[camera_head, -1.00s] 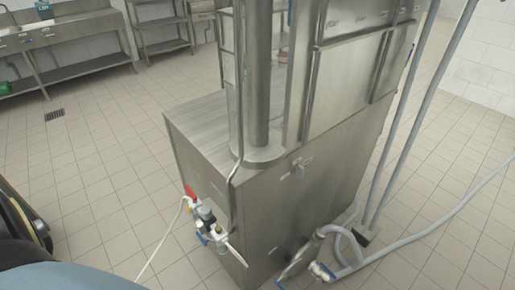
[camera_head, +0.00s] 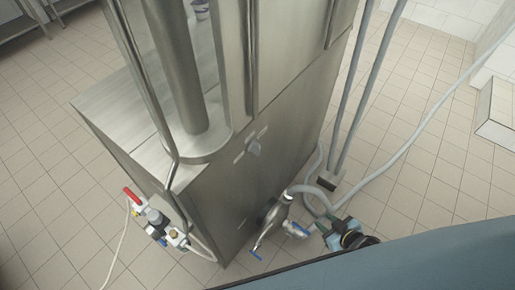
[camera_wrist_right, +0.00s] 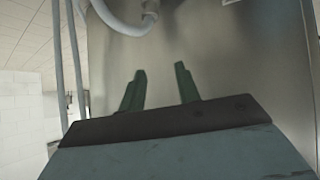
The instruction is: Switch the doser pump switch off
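My right gripper (camera_head: 325,232) is low in the head view, beside the hose valve and well below and right of the switch. In the right wrist view my right gripper (camera_wrist_right: 160,70) has its two dark green fingers apart with nothing between them, facing the steel panel. My left gripper is not in view.
A hose valve with blue handles (camera_head: 280,212) sticks out at the machine's lower front. A red-handled valve group (camera_head: 155,215) is on its left side. Grey hoses (camera_head: 405,150) and upright pipes (camera_head: 362,90) stand at the right. Tiled floor (camera_head: 430,185) is open beyond.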

